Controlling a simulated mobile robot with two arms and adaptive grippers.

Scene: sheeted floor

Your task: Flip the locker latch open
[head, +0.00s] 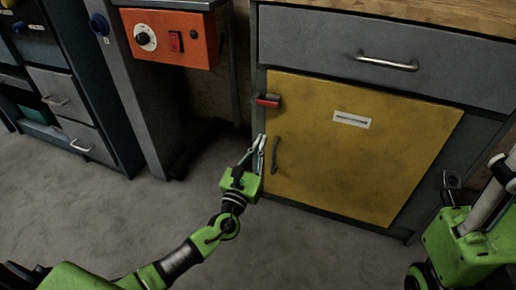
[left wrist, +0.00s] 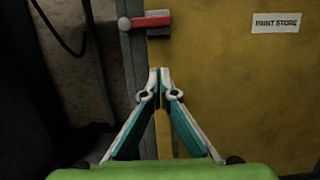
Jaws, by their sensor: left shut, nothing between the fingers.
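The locker latch (head: 268,101) is a small red bar at the upper left edge of the yellow locker door (head: 350,165). In the left wrist view the red latch bar (left wrist: 150,21) lies roughly level across the door edge, with a pale round knob at its left end and a grey bracket behind it. The door looks closed. My left gripper (head: 261,143) is shut and empty, in front of the door's left edge. Its fingertips (left wrist: 160,73) show below the latch in the picture, apart from it. My right gripper cannot be made out.
A dark curved door handle (head: 274,155) is just right of my left fingers. A grey drawer with a metal handle (head: 387,63) is above the door. An orange control box (head: 170,38) stands left, with dark drawers beyond. The grey floor in front is clear.

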